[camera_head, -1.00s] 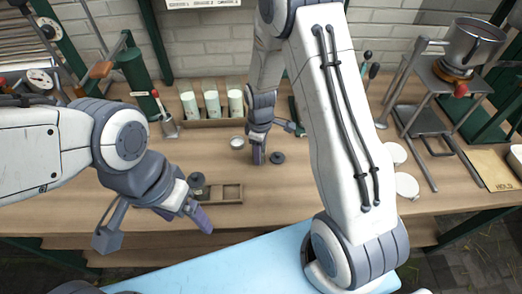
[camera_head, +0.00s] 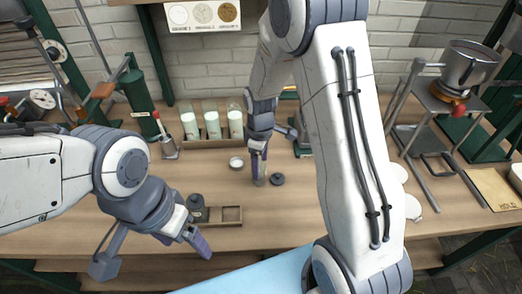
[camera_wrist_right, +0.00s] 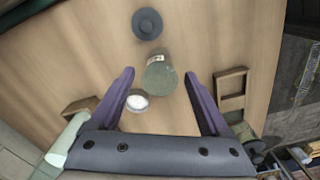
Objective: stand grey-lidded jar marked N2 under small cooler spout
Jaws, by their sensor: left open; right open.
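A clear greenish glass jar (camera_wrist_right: 159,76) with a small pale label stands on the bench between my right fingertips (camera_wrist_right: 160,84); I cannot read the label. In the head view the jar (camera_head: 259,179) shows just below my right gripper (camera_head: 258,158), which is open. A dark grey round lid (camera_wrist_right: 147,23) with a knob lies beside the jar; it also shows in the head view (camera_head: 277,179). A dark-lidded container (camera_head: 197,207) sits in the left part of a wooden tray. My left gripper (camera_head: 194,238) is open and empty near the bench's front. I cannot identify the small cooler spout.
The wooden tray (camera_head: 231,214) has an empty right compartment. A small white round dish (camera_head: 236,162) is close to the jar. Several pale-filled glasses (camera_head: 213,125) stand in a rack behind. A pot (camera_head: 467,52) on a stand is at right.

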